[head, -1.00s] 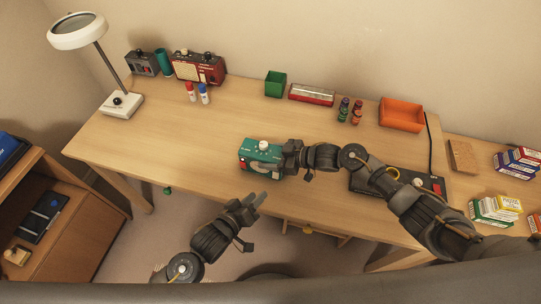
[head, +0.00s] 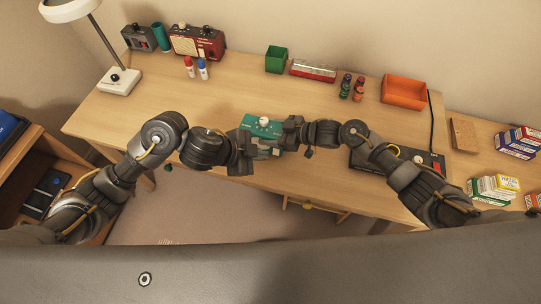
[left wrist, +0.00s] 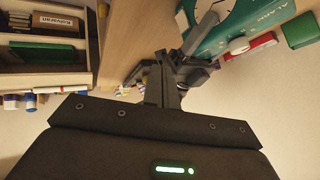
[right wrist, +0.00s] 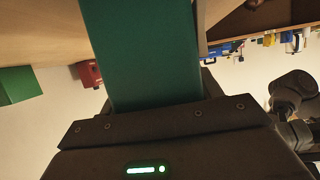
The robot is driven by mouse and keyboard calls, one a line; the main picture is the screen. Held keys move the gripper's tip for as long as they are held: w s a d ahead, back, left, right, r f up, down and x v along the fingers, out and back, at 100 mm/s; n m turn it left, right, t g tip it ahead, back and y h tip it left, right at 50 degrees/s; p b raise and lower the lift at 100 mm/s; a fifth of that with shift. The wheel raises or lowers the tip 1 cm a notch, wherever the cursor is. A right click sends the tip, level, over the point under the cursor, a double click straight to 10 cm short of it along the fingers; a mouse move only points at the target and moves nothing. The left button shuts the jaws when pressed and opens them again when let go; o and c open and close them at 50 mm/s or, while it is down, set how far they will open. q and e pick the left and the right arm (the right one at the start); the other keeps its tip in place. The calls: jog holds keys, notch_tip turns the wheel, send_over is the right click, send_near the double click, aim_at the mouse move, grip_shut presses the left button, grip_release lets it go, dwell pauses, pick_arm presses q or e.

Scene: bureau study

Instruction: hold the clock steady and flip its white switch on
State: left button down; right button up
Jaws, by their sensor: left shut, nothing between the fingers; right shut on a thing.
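The teal clock (head: 258,123) stands near the front edge of the desk, with a white knob (head: 263,121) on its top. My right gripper (head: 287,138) is shut on the clock's right end; the teal body fills the space between the fingers in the right wrist view (right wrist: 145,55). My left gripper (head: 262,152) is shut and empty, close in front of the clock and hiding much of its front. In the left wrist view the clock (left wrist: 222,22) shows beyond the closed left fingertips (left wrist: 172,65).
A dark device (head: 375,160) lies on the desk under my right arm. A red radio (head: 197,42), green box (head: 276,60) and orange tray (head: 405,91) stand at the back. The desk (head: 190,105) is clear behind the clock.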

aim_at(276, 152)
pick_arm(q)
jog(key=a+f+m+y, duration=0.1)
jog(key=s+a+f+m, duration=0.1)
jog(key=a, duration=0.1)
jog(key=shift+a+f+y, duration=0.15)
jog(key=shift+f+y, duration=0.1)
jog(key=shift+y, duration=0.15)
jog(key=shift+f, duration=0.1)
jog(key=x, duration=0.9)
jog(key=shift+d+f, duration=0.25)
jog(key=shift+f, duration=0.05)
jog(key=w, duration=0.1)
jog(key=w+d, duration=0.1)
jog(key=w, duration=0.1)
jog(key=shift+d+f, duration=0.1)
jog(key=shift+f, duration=0.15)
jog(key=shift+w+d, duration=0.15)
jog(key=shift+w, duration=0.3)
